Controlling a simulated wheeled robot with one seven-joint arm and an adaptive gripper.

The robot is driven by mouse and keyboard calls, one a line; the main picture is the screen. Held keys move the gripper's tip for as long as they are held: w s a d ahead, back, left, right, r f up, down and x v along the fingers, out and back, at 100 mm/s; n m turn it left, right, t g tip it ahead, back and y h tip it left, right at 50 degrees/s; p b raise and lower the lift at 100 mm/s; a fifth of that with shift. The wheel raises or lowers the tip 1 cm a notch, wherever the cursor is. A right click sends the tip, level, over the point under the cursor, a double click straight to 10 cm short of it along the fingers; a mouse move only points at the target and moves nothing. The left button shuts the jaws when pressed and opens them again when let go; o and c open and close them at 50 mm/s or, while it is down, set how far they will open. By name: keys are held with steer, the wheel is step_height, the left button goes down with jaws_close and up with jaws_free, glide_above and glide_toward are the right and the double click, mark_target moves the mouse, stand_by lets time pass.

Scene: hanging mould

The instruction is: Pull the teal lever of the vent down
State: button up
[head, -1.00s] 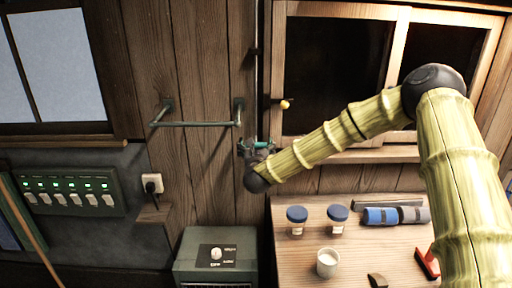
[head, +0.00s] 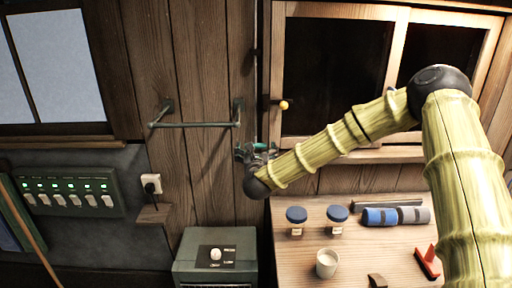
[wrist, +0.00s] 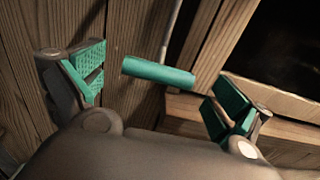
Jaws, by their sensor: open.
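The teal lever (wrist: 158,73) shows in the wrist view as a short teal cylinder by a thin grey rod that runs upward. My gripper (wrist: 158,88) is open, with one teal-padded finger left of the lever and the other to its right. Neither pad appears to touch it. In the head view my gripper (head: 257,150) is by the plank wall at the left edge of the window. There I cannot clearly tell the lever from my teal finger pads. The vent itself is not clearly visible.
A grey-green rail (head: 195,124) sticks out of the wall left of my gripper. A yellow knob (head: 284,105) is above it by the window frame (head: 395,55). Below are a dial box (head: 190,268) and a wooden bench (head: 300,270) with jars, a cup and rolls.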

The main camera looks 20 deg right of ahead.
steer(key=v, duration=0.9)
steer(key=shift+s, duration=0.2)
